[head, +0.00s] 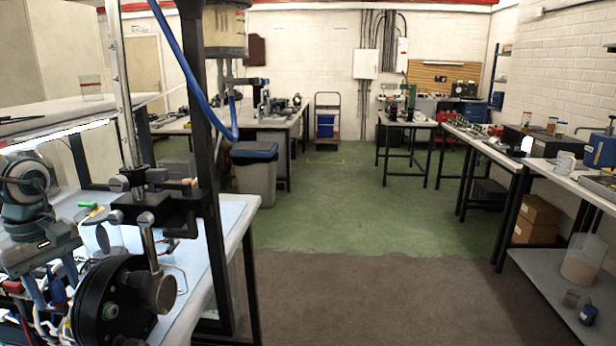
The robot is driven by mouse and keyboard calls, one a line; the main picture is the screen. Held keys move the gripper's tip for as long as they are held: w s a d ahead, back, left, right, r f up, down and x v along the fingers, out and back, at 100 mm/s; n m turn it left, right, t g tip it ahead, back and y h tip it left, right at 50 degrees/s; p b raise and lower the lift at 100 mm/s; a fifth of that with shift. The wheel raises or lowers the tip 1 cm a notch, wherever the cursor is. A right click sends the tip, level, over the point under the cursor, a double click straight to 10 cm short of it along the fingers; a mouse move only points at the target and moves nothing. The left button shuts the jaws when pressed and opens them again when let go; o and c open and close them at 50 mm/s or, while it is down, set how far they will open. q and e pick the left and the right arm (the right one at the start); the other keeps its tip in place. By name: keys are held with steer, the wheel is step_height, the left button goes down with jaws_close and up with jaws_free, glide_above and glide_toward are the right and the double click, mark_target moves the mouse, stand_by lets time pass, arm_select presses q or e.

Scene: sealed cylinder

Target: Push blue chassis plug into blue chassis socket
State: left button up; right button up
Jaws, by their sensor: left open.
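My left gripper (56,294) is at the lower left, pointing down, with its two fingers apart. A small blue part (56,292) shows between or just behind the fingers. It may be the blue chassis plug, but I cannot tell whether it is seated in a socket. Red and white parts and wires crowd around it. The blue chassis socket cannot be made out. A black round cylinder end (112,304) with a green-ringed fitting stands just right of the gripper. My right gripper is not in view.
A metal stand with black clamps (150,203) rises beside the cylinder. A light blue bench top (222,216) lies behind it, with a green-handled tool (91,207) on it. A blue hose (180,55) hangs from above. The floor (350,295) to the right is clear.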

mark_target(53, 280)
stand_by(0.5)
arm_select(q)
jaws_close()
steer(key=shift+r, duration=0.15)
steer(key=shift+r+p, duration=2.15)
steer(key=shift+r, duration=0.75)
